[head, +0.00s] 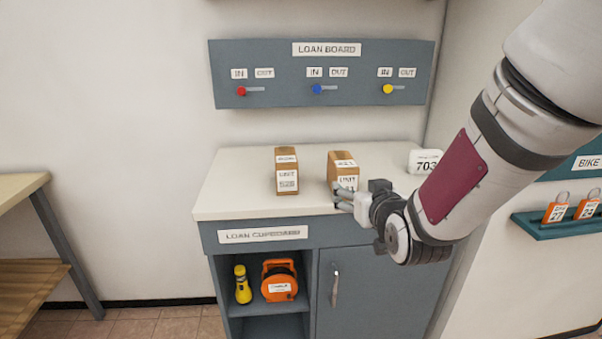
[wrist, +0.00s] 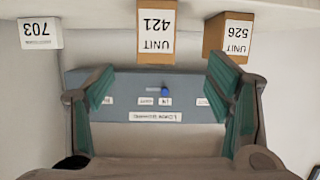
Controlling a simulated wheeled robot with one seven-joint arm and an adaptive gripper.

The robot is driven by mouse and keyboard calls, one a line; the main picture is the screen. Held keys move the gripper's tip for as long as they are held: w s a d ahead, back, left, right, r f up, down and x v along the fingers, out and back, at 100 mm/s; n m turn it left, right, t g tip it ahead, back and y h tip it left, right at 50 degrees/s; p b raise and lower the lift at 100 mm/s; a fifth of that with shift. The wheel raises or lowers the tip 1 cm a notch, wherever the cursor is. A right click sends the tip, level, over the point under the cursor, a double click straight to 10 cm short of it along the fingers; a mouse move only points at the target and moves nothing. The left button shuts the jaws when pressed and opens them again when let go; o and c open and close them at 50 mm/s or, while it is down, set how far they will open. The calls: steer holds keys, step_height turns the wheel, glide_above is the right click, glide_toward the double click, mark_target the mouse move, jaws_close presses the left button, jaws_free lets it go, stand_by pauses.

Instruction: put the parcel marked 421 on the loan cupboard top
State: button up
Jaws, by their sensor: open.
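The parcel marked 421 (head: 342,166) is a brown box with a white label. It stands upright on the white loan cupboard top (head: 237,202), right of another parcel. In the wrist view, which is upside down, the label of parcel 421 (wrist: 157,28) reads clearly. My gripper (head: 343,196) is in front of this parcel and overlaps its lower front in the head view. In the wrist view my gripper (wrist: 160,85) is open with nothing between its fingers; the parcel appears beyond the fingertips. Whether a finger touches it cannot be told.
Parcel 526 (wrist: 229,38) stands to the left of parcel 421 in the head view (head: 287,172). A white 703 block (head: 424,162) stands at the right, near my arm. The loan board (head: 320,72) hangs behind. The cupboard top's left part is clear.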

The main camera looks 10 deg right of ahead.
mark_target(347, 182)
steer(key=w+f+t+b, duration=0.1)
steer(key=w, duration=0.2)
steer(key=w+f+t+b, duration=0.1)
steer(key=w+b, duration=0.1)
steer(key=w, duration=0.2)
steer(key=w+f+t+b, duration=0.1)
steer(key=w, duration=0.3)
steer(key=shift+d+f+b, duration=0.15)
steer(key=shift+f+b, duration=0.25)
steer(key=shift+w, duration=3.1)
jaws_close()
steer(key=shift+r, duration=0.1)
